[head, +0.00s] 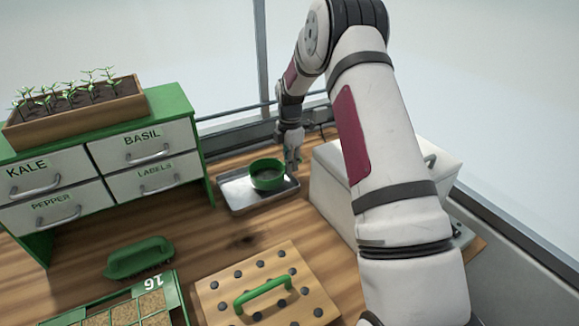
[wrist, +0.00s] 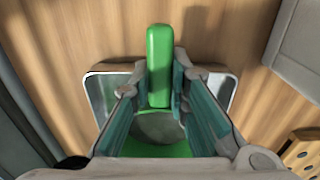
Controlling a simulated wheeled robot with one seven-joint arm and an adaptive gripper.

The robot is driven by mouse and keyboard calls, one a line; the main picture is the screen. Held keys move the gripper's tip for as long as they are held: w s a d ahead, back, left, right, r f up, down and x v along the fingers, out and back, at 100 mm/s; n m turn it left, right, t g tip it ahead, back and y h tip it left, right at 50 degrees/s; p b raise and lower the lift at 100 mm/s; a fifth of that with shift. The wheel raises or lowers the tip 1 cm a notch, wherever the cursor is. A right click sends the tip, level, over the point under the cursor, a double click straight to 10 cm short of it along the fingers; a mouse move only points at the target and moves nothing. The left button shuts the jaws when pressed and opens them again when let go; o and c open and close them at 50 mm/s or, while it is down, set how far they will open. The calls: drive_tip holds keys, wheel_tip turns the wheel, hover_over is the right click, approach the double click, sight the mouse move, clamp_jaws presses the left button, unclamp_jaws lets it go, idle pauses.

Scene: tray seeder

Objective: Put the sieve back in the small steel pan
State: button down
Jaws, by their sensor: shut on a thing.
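The sieve is a round green-rimmed bowl with a grey mesh; in the head view it (head: 267,175) appears over the small steel pan (head: 240,206), within its outline. I cannot tell whether it rests on the pan floor or hangs just above it. My gripper (head: 292,168) is at the sieve's right side, shut on the sieve. In the wrist view the green handle of the sieve (wrist: 160,50) runs between the fingers of my gripper (wrist: 161,88). The pan (wrist: 230,88) shows on both sides behind the fingers, and its middle is hidden.
A green drawer cabinet (head: 107,160) with a seedling planter (head: 76,112) stands left of the pan. A white box (head: 330,185) is close on the right. A green brush (head: 140,258), a pegged wooden board (head: 225,290) and a seed tray (head: 172,292) lie in front.

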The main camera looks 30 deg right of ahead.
drive_tip(key=shift+s+f, duration=0.25)
drive_tip(key=shift+f, duration=0.7)
drive_tip(key=shift+s+f+b, duration=0.1)
drive_tip(key=shift+f+b, duration=0.25)
drive_tip(key=shift+f, duration=0.2)
drive_tip(key=c, duration=1.8)
unclamp_jaws()
drive_tip(key=o, duration=0.5)
drive_tip(key=shift+w+f, duration=0.25)
drive_tip(key=shift+f, duration=0.1)
drive_tip(key=shift+c, duration=0.2)
drive_tip(key=shift+r, duration=0.15)
drive_tip(key=shift+c, duration=1)
drive_tip(key=shift+r, duration=0.1)
